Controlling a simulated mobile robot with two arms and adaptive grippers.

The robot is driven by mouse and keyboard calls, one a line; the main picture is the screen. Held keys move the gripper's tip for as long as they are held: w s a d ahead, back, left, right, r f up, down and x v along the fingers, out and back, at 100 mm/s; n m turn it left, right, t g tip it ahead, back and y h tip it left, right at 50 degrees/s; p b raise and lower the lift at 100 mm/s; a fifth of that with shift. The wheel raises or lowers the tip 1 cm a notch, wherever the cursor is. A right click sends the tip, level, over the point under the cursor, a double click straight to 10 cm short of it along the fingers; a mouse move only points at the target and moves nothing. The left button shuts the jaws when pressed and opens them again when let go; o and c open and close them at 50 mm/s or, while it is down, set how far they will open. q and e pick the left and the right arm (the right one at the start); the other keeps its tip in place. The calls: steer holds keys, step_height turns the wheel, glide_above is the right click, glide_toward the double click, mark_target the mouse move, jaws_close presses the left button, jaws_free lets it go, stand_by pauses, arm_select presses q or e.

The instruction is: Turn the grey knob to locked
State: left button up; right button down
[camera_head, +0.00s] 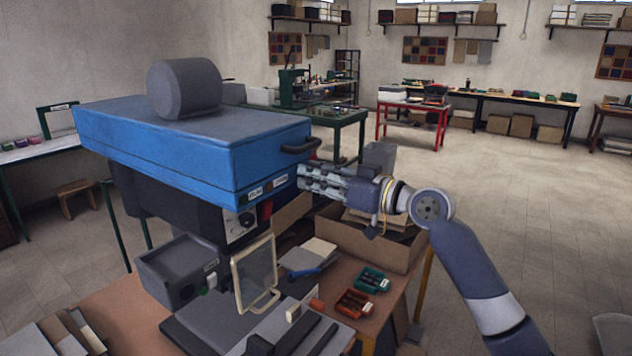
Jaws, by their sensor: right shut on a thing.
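The blue machine housing (190,142) fills the left middle of the head view, with two small labels (266,188) low near its right corner. My right gripper (303,178) comes in from the right, below a black handle (300,146), its fingers pointing left at the housing's right side. It is shut on what appears to be the grey knob. The fingers hide the knob, so I cannot tell its turned position. My left gripper is not in view.
A big grey cylinder (185,88) sits on the housing. Below are a grey box (178,271), a clear framed panel (256,272), and green (372,280) and orange (354,303) trays on the bench. An open cardboard box (372,246) stands under my right gripper.

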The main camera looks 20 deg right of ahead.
steer(key=n+b, duration=1.1)
steer(key=n, duration=0.6)
stand_by(0.5)
steer(key=c, duration=1.4)
jaws_free()
steer(key=v, duration=1.2)
